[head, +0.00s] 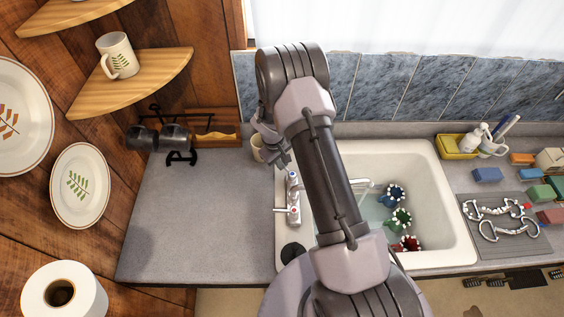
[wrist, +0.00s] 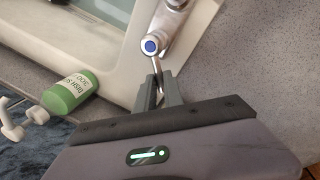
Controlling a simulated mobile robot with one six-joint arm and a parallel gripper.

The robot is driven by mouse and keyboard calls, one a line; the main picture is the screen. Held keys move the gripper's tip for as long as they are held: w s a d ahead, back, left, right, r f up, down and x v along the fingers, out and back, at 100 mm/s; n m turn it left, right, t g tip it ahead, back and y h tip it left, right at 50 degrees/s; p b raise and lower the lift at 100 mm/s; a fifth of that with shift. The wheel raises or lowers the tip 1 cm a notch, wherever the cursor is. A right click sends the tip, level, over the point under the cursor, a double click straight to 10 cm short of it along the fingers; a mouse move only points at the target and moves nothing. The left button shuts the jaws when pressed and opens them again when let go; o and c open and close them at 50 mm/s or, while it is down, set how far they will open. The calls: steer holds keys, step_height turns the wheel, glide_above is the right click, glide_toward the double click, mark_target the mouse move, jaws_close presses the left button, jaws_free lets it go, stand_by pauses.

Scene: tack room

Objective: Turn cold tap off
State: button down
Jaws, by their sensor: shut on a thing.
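The white-and-chrome tap (head: 293,196) stands on the left rim of the sink (head: 450,190). In the wrist view, the cold tap knob (wrist: 150,46), marked with a blue dot, sits just beyond my fingertips. My gripper (wrist: 159,88) is shut on the thin metal lever of the cold tap, which shows between the fingers. In the head view my gripper (head: 277,152) is at the back left corner of the sink, partly hidden by my arm. The red-marked hot tap knob (head: 293,210) is at the near end of the tap.
A green soap bottle (wrist: 70,92) is left of my gripper in the wrist view. The left counter (head: 200,220) is mostly clear. A dark mat (head: 505,240) lies right.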

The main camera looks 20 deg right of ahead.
steer(key=n, duration=0.1)
steer(key=a+n+b, duration=0.1)
steer(key=n, duration=0.1)
steer(key=s+n, duration=0.1)
steer(key=shift+a+t+y, duration=0.3)
steer(key=shift+t, duration=0.1)
steer(key=n, duration=0.1)
steer(key=s+n, duration=0.1)
steer(key=n, duration=0.1)
steer(key=shift+a+r+n, duration=0.1)
steer(key=shift+a+n, duration=0.2)
steer(key=shift+a, duration=0.1)
steer(key=shift+s+a+n+t+y+p, duration=0.25)
steer(key=shift+s+n+y+p, duration=0.2)
steer(key=shift+n+p, duration=0.5)
steer(key=shift+s+n, duration=0.1)
steer(key=shift+n, duration=0.15)
steer(key=c, duration=1.5)
jaws_free()
steer(key=shift+o, duration=0.2)
steer(key=s+r+p, duration=0.1)
steer(key=r+p, duration=0.1)
steer(key=r, duration=0.6)
steer(key=s+a+r+p, duration=0.1)
steer(key=s+r+p, duration=0.1)
steer(key=r, duration=0.6)
steer(key=shift+a+r+p, duration=0.15)
steer(key=shift+r+p, duration=0.25)
steer(key=shift+p, duration=0.05)
